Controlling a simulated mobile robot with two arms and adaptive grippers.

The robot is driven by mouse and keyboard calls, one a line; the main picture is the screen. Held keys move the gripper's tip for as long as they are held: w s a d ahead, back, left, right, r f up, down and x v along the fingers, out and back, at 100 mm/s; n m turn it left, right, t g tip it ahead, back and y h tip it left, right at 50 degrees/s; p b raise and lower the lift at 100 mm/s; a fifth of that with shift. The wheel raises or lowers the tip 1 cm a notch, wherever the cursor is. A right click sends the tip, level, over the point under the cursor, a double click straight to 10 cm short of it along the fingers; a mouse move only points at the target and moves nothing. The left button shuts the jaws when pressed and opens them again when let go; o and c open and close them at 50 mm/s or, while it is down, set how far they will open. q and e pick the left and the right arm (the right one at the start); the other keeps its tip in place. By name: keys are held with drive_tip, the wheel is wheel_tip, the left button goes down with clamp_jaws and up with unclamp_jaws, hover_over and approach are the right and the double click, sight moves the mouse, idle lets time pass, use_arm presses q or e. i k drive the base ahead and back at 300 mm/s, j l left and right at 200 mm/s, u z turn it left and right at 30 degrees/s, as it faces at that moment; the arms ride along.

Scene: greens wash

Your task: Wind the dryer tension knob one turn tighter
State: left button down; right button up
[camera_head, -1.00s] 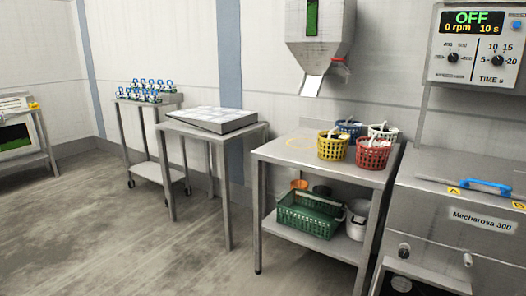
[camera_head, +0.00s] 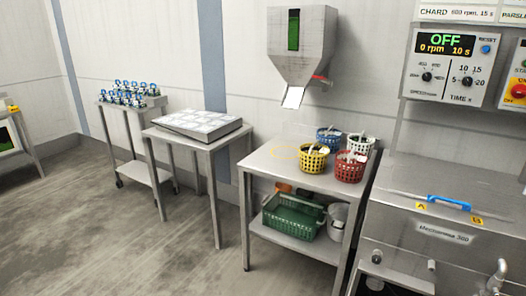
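I cannot tell which is the tension knob. A bent metal spout or lever (camera_head: 498,273) is at the lower right. Above, the control panel (camera_head: 441,90) reads OFF, 0 rpm, 10 s, with two black dials. Neither of my grippers is in view.
Left of the dryer, a steel table (camera_head: 262,163) holds several coloured baskets; a green crate (camera_head: 291,218) is on its lower shelf. A hopper (camera_head: 301,45) hangs above. A red button (camera_head: 518,91) is at the right edge. The floor (camera_head: 130,240) at left is clear.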

sight(376, 259)
drive_tip(key=i+j, duration=0.45)
drive_tip(key=j, duration=0.2)
drive_tip(key=i+j+z, duration=0.1)
drive_tip(key=z, duration=0.25)
drive_tip(key=i+j+z, duration=0.1)
drive_tip(key=j+z, duration=0.15)
drive_tip(key=z, duration=0.15)
drive_tip(key=j+z, duration=0.15)
drive_tip(key=z, duration=0.7)
drive_tip(key=i+j, duration=0.05)
